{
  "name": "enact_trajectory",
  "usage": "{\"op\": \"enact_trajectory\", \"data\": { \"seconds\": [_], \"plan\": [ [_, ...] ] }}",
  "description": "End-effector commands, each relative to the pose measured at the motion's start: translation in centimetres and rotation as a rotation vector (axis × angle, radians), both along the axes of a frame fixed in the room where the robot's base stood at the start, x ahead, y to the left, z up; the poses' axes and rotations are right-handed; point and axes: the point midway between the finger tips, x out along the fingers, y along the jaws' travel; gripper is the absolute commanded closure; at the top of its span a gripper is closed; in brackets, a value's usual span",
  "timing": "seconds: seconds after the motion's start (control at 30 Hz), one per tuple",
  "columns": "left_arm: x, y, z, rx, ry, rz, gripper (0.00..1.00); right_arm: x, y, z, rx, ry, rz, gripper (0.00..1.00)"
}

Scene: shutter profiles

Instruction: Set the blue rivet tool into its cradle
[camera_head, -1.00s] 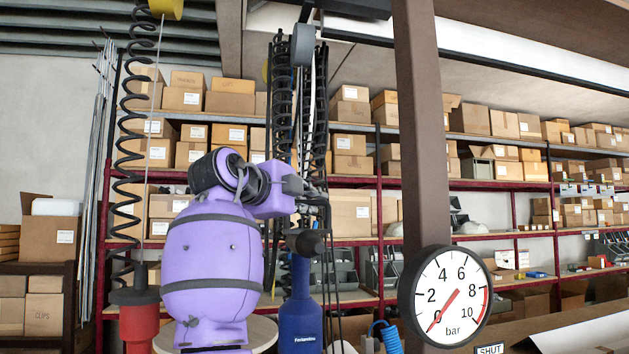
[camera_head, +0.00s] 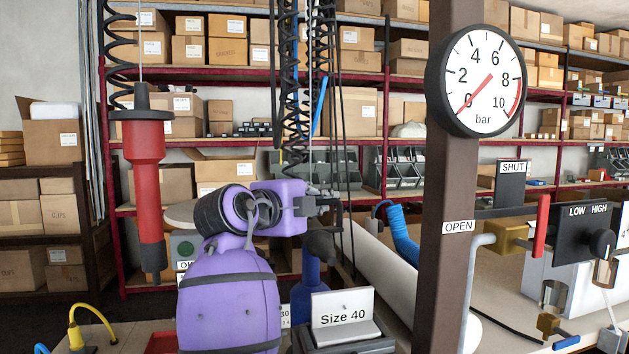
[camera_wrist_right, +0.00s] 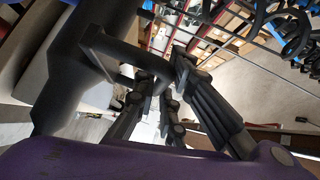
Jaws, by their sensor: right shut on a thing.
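The blue rivet tool (camera_head: 308,290) stands roughly upright in the head view, with a dark top and hooked handle. My right gripper (camera_head: 328,205) is shut at this dark upper part, above the blue body. In the right wrist view the fingers (camera_wrist_right: 168,100) close around a dark bar of the tool (camera_wrist_right: 120,62). The tool's lower end is hidden behind my purple arm and a white sign reading "Size 40" (camera_head: 343,312). A dark block (camera_head: 335,342) lies at that sign; I cannot tell whether it is the cradle. My left gripper is not in view.
A red tool (camera_head: 146,185) hangs on a cable at left. A brown post (camera_head: 452,220) with a pressure gauge (camera_head: 483,82) stands right of the gripper. A red lever (camera_head: 541,226) and a LOW/HIGH box (camera_head: 580,250) are farther right. Black coiled hoses (camera_head: 292,90) hang behind.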

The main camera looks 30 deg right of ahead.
Motion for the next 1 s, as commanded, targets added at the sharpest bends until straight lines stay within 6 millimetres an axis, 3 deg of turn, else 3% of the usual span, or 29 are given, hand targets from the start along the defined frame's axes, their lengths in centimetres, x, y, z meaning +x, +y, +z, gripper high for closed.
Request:
{"op": "enact_trajectory", "data": {
  "seconds": [0.03, 0.23, 0.77, 0.8, 0.9, 1.0],
  "plan": [
    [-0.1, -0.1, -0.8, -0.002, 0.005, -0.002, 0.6, 0.0, 0.0, -2.0, 0.006, 0.006, -0.002, 1.0],
    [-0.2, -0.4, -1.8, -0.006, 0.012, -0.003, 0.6, 0.0, 0.0, -4.6, 0.007, 0.003, -0.001, 1.0],
    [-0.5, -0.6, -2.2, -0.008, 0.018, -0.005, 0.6, 0.0, 0.0, -5.8, 0.009, 0.006, -0.001, 1.0],
    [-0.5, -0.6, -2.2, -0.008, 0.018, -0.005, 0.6, 0.0, 0.0, -5.8, 0.009, 0.006, -0.001, 0.89],
    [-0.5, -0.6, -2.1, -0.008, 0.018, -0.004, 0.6, 0.0, 0.0, -5.9, 0.009, 0.007, -0.001, 0.76],
    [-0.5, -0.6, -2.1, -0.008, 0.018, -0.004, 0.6, 0.0, 0.0, -5.7, 0.007, 0.006, 0.0, 0.7]
  ]
}}
